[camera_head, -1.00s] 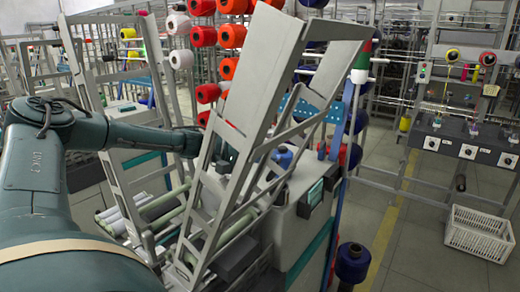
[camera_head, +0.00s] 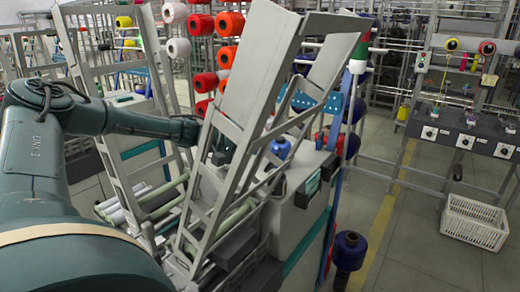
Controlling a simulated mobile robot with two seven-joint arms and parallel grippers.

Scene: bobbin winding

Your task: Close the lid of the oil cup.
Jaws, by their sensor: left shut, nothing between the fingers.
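My left arm reaches in from the left. Its gripper (camera_head: 221,151) is shut and empty, partly hidden behind the slanted grey metal frame at the near end of the machine. A small blue object (camera_head: 280,148) stands upright on the machine top, to the right of the gripper and apart from it, seen between frame bars. It may be the oil cup, but it is too small to tell, and I cannot make out a lid. My right gripper is not in view.
The grey slanted frame (camera_head: 262,62) stands between me and the machine top. Colored yarn cones (camera_head: 229,23) hang behind it. A dark blue cone (camera_head: 350,250) stands right of the machine. A white basket (camera_head: 475,222) lies on the floor at right, beside a clear aisle.

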